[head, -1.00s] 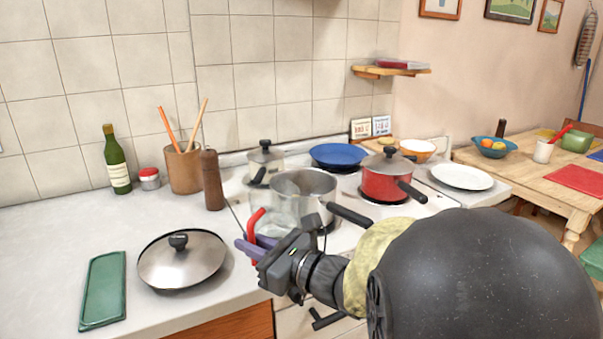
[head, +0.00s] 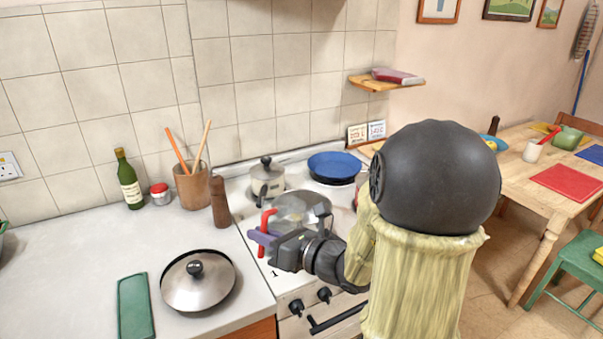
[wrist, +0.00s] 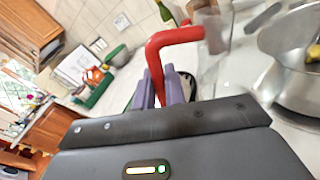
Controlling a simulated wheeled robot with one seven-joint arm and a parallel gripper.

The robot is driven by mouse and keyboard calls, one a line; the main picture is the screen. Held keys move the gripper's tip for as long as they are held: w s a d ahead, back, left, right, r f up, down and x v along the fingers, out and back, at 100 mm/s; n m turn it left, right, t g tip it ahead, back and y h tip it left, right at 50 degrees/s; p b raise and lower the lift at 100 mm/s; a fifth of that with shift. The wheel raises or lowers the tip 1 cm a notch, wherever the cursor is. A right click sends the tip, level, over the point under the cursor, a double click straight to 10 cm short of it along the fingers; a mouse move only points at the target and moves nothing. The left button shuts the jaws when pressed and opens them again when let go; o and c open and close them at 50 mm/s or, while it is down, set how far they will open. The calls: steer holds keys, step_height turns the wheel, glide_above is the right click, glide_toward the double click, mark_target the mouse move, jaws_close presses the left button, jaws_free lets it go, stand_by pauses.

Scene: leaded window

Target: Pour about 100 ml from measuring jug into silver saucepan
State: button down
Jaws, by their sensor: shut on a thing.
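The measuring jug is clear with a red handle (head: 265,232). My gripper (head: 260,240) is shut on that handle at the front left of the stove. In the wrist view the purple fingers (wrist: 163,88) close around the red handle, and the clear jug wall (wrist: 212,45) lies beyond it, blurred. The silver saucepan (wrist: 292,88) is to the right of the jug in the wrist view. In the head view the saucepan (head: 312,203) sits on the stove, partly behind the jug and my gripper. The jug's liquid level cannot be made out.
A cream lidded pot (head: 268,180) and a blue pan (head: 334,166) stand at the stove's back. My arm mostly hides a red pot. On the left counter are a lid (head: 197,283), a green board (head: 134,305), a pepper mill (head: 219,203) and a utensil holder (head: 191,187).

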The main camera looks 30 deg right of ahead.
mark_target(269, 214)
steer(key=r+p, duration=0.1)
steer(key=p, duration=0.2)
steer(key=w+r+m+p, duration=0.1)
steer(key=shift+d+r, duration=0.3)
steer(key=shift+d, duration=0.1)
steer(key=p, duration=0.1)
steer(key=d+r+p, duration=0.1)
steer(key=p, duration=0.1)
steer(key=shift+w+r+m+g, duration=0.25)
steer(key=shift+w+m+g, duration=0.05)
steer(key=shift+w+m, duration=0.1)
steer(key=shift+w+d+r+m+p, duration=0.2)
steer(key=shift+d+m+p, duration=0.1)
steer(key=shift+p, duration=0.35)
steer(key=r+p, duration=0.1)
steer(key=p, duration=0.1)
steer(key=w+m+p, duration=0.1)
steer(key=p, duration=0.1)
steer(key=shift+d+r+g, duration=0.3)
steer(key=shift+d+r, duration=0.05)
steer(key=shift+d, duration=0.05)
steer(key=shift+w+d+m+p, duration=0.1)
steer(key=shift+d+m+p, duration=0.05)
steer(key=shift+m+p, duration=0.3)
steer(key=shift+w+d+r+m+g+p, duration=0.2)
steer(key=shift+w+d+m+p, duration=0.35)
steer(key=shift+p, duration=0.6)
steer(key=shift+w+d+r+m+g+p, duration=0.1)
steer(key=shift+w+d+r+m+p, duration=0.15)
steer(key=shift+m+p, duration=0.65)
